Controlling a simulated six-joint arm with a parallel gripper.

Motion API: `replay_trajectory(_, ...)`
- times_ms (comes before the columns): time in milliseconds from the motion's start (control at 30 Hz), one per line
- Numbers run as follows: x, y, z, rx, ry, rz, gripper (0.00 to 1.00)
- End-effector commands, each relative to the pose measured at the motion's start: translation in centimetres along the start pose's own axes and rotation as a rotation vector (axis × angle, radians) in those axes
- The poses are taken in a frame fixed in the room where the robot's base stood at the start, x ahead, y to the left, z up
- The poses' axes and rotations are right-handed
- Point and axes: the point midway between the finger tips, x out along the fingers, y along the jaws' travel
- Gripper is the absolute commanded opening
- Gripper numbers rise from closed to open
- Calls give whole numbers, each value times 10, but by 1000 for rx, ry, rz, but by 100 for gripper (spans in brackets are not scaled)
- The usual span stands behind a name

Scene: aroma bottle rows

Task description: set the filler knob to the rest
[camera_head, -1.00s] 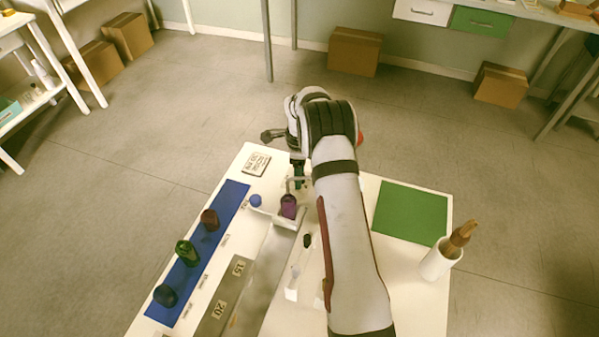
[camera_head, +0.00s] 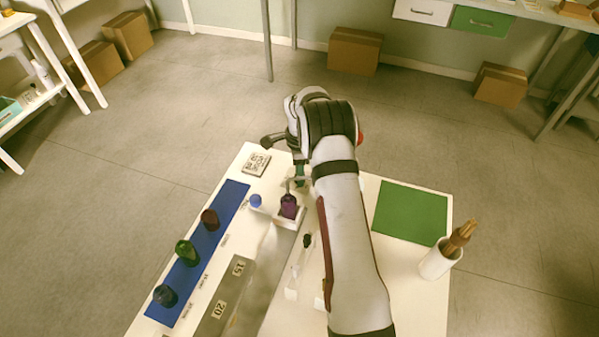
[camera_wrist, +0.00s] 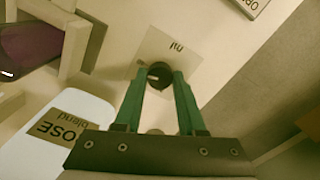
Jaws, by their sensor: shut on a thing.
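My gripper (camera_wrist: 160,88) has two green fingers shut on a small dark round knob (camera_wrist: 160,72) in the wrist view. The knob sits at a pale square plate (camera_wrist: 182,50) with short dark lettering, which I cannot read for sure. The fingers partly cover the knob, so its pointing direction is unclear. In the head view my gripper (camera_head: 300,172) is at the far part of the white table, and the arm and wrist hide the knob. A white piece with an upside-down "DOSE blend" label (camera_wrist: 62,130) lies left of the fingers.
Several bottles stand on a blue strip (camera_head: 229,205). A green mat (camera_head: 410,213) and a white cup (camera_head: 437,263) with brown sticks are on the right.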

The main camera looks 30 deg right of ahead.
Motion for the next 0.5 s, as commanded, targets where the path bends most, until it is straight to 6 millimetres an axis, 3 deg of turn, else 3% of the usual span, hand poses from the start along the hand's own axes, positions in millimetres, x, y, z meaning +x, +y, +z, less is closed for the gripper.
replay_trajectory(500,0,1,0,-487,-1,1,0)
